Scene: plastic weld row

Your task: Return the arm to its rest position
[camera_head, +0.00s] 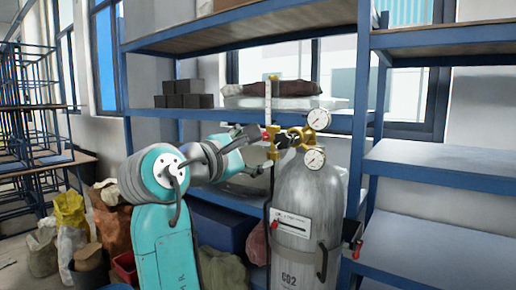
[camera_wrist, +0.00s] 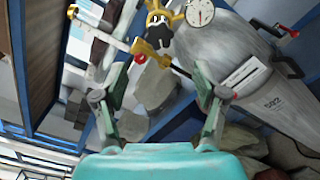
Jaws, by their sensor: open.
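My gripper (camera_head: 258,143) is at the end of my teal and grey arm, just left of the valve on a grey CO2 cylinder (camera_head: 300,205). In the wrist view my gripper (camera_wrist: 158,85) has its two fingers spread wide, with nothing held between them. The brass valve (camera_head: 300,135) has two round gauges, and a white upright flow tube (camera_head: 268,100) stands left of it. In the wrist view the tube (camera_wrist: 105,30) and the cylinder (camera_wrist: 235,70) lie beyond the fingertips. Whether any finger touches the valve parts I cannot tell.
A blue shelf rack (camera_head: 240,36) stands behind, with dark blocks (camera_head: 184,101) and folded sacks on it. Empty blue shelves (camera_head: 430,160) are at right. Bags (camera_head: 70,215) and a red bin (camera_head: 125,267) crowd the floor at left. A red-handled part (camera_head: 355,250) juts beside the cylinder.

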